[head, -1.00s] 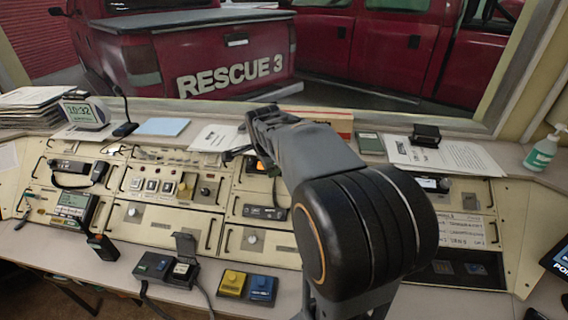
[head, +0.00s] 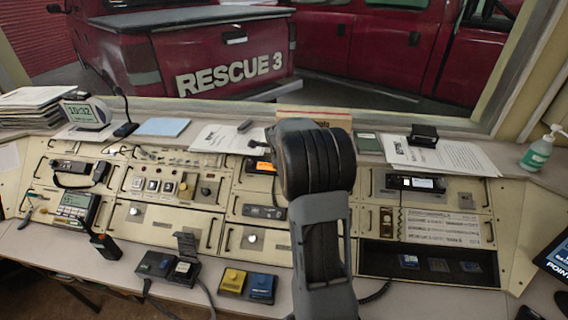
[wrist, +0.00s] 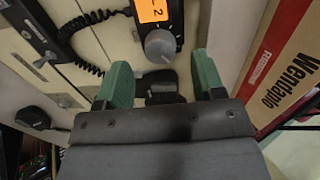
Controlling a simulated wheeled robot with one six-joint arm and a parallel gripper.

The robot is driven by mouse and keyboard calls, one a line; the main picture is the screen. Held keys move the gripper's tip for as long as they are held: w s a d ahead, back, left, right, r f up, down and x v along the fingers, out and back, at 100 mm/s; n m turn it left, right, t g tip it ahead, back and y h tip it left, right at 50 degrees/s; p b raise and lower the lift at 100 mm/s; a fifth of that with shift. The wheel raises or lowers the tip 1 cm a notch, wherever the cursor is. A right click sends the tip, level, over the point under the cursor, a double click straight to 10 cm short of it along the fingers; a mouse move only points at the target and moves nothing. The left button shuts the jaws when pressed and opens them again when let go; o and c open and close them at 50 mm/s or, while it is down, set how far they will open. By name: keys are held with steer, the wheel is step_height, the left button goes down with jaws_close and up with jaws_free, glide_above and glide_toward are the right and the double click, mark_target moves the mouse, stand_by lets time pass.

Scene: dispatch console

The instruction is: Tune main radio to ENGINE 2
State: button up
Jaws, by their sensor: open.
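The main radio, with a lit orange display (head: 265,166), sits in the upper middle of the console, partly behind my arm. In the wrist view its orange display (wrist: 152,10) is cut by the top edge and a "2" can be made out. Below the display is a round grey knob (wrist: 160,46). My gripper (wrist: 160,64) is open, its two green fingers apart on either side below the knob, with nothing held. The knob appears ahead of the gap; contact cannot be seen. In the head view my gripper is hidden behind my arm.
A black object (wrist: 161,86) lies between the fingers in the wrist view. A coiled cord (wrist: 90,18) runs left of the radio. A cardboard box (wrist: 285,60) stands close on the right. Another radio (head: 415,182) is right of my arm. Papers (head: 440,157) lie on the ledge.

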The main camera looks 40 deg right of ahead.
steer(key=shift+x, duration=1.65)
steer(key=c, duration=0.9)
steer(key=shift+f+b, duration=0.2)
steer(key=shift+b, duration=0.15)
steer(key=shift+c, duration=0.2)
steer(key=shift+n+b, duration=0.3)
steer(key=shift+n, duration=0.2)
steer(key=shift+r, duration=0.2)
